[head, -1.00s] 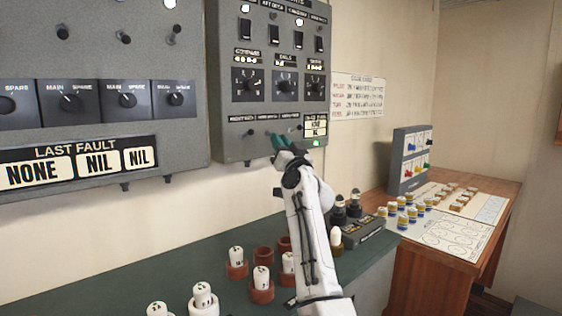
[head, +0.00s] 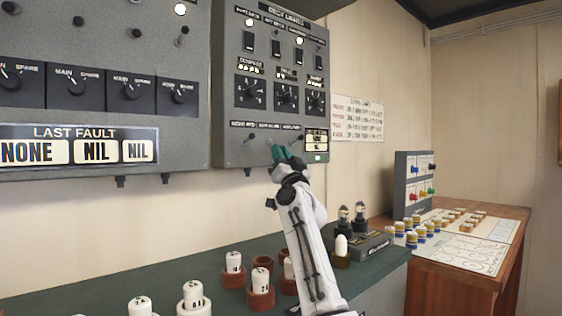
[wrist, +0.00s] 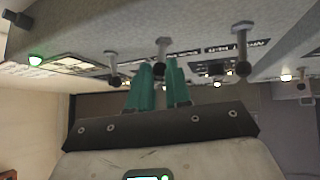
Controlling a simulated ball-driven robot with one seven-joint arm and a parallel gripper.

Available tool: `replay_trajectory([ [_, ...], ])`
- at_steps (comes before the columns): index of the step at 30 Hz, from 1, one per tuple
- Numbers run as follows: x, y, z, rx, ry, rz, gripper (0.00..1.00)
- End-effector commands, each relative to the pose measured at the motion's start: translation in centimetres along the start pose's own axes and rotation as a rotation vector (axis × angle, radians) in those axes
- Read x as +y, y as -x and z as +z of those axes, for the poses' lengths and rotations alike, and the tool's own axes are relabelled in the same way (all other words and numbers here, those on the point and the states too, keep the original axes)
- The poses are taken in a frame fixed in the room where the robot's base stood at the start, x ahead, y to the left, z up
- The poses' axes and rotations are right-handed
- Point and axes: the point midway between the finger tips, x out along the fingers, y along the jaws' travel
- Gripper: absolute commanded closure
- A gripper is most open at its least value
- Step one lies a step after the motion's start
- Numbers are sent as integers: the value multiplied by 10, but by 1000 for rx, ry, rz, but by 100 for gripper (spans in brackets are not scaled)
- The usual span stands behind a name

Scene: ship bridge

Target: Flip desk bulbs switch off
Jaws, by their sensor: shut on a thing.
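The grey deck lights panel (head: 228,135) hangs on the wall, with a bottom row of three small toggle switches. My gripper (head: 280,152), with green fingers, is at the middle toggle; my fingers hide its lever in the head view. In the wrist view the middle toggle (wrist: 162,55) stands between my green fingertips, and my gripper (wrist: 158,72) is shut on it. The left toggle (head: 250,139) and right toggle (head: 297,139) are free. The labels above them are too small to read. Two bulbs (head: 352,213) stand on a dark box on the desk; I cannot tell whether they are lit.
A larger grey panel (head: 90,110) with dials is on the left. Several white numbered cylinders (head: 192,297) and brown cups stand on the green desk (head: 190,262) below my arm. A wooden table (head: 460,285) with coloured pieces is at right. A green light (head: 317,158) glows on the panel.

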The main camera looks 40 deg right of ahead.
Motion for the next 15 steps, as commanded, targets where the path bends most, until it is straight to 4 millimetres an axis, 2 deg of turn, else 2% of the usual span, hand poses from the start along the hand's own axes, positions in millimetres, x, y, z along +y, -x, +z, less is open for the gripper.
replay_trajectory([
  [12, 1, 1, 1, 1, -1, 2, 100],
  [13, 1, 1, 1, 1, -1, 2, 80],
  [15, 1, 1, 1, 1, -1, 2, 73],
])
